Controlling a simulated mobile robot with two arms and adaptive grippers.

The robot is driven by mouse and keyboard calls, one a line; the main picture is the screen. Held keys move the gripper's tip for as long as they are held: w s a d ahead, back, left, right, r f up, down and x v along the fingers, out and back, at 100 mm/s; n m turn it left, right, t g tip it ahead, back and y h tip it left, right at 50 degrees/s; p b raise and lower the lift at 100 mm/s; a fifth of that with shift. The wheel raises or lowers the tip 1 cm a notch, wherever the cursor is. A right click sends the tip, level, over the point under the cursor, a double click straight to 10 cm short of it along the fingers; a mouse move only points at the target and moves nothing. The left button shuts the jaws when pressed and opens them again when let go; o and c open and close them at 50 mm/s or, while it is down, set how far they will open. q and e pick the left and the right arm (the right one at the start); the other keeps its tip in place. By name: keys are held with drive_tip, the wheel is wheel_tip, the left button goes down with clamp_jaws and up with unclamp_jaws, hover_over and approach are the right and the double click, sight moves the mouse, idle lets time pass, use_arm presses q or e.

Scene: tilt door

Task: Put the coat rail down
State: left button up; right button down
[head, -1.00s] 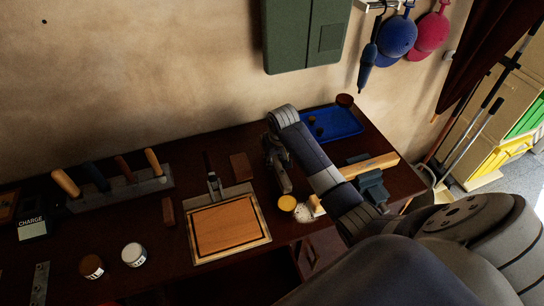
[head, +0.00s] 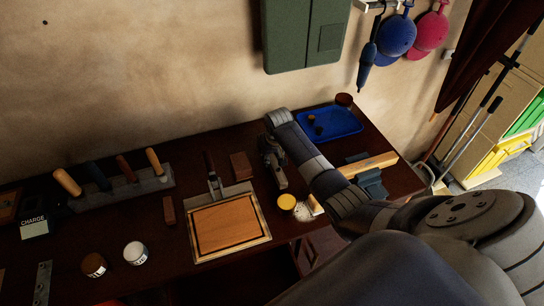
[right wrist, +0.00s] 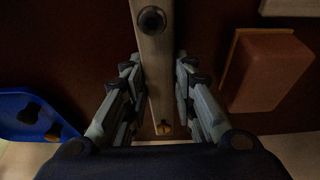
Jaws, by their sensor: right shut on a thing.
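The coat rail shows in the right wrist view as a narrow pale bar (right wrist: 155,70) with a round dark knob and a small brass-coloured screw near its end. It runs between the fingers of my right gripper (right wrist: 157,90), which is shut on it, above or against the dark bench top; I cannot tell whether it touches. In the head view my right gripper (head: 272,158) is over the bench between the brown block and the blue tray, and the rail is hard to tell apart from it there. My left gripper is not in view.
The brown block (head: 241,166) and framed wooden board (head: 229,224) lie left of my right gripper. The blue tray (head: 333,123) is behind and right, with a yellow-lidded jar (head: 287,202) in front. A rack with upright handles (head: 120,188) stands at left. The wall is behind.

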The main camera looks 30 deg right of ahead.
drive_tip(key=shift+f, duration=0.15)
drive_tip(key=c, duration=1.3)
unclamp_jaws()
drive_tip(key=shift+r, duration=0.3)
drive_tip(key=v, duration=1.1)
drive_tip(key=shift+s+a+r, duration=0.1)
drive_tip(key=shift+s+r, duration=0.1)
drive_tip(key=shift+r, duration=0.15)
drive_tip(key=shift+f, duration=0.1)
